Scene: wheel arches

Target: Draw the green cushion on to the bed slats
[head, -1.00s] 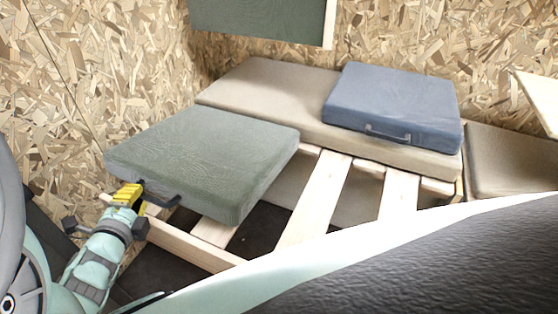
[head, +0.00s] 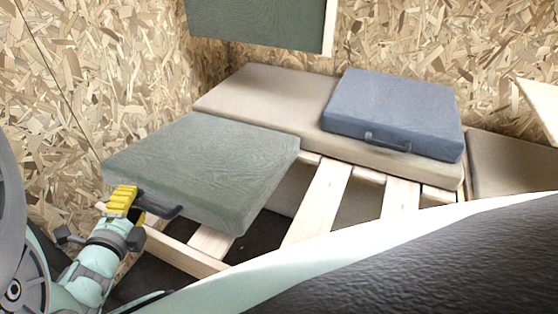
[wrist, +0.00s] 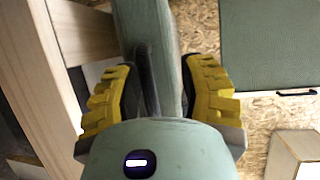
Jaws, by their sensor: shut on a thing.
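The green cushion (head: 200,165) lies flat at the left end of the bed, over the pale bed slats (head: 318,200) and close to the beige mattress. Its dark handle (head: 165,207) is on the near side. My gripper (head: 124,200), with yellow fingers, is shut on this handle near its left end. In the wrist view the yellow fingers of my gripper (wrist: 158,90) stand either side of the dark handle (wrist: 148,80), beside the cushion's green edge (wrist: 168,45). The cushion hides the slats beneath it.
A blue cushion (head: 392,108) with a handle lies on the beige mattress (head: 265,92) behind the slats. A green panel (head: 258,22) hangs above. Chipboard walls (head: 80,80) close the left and back. A wooden rail (head: 185,252) runs along the near side. Bare slats lie to the right.

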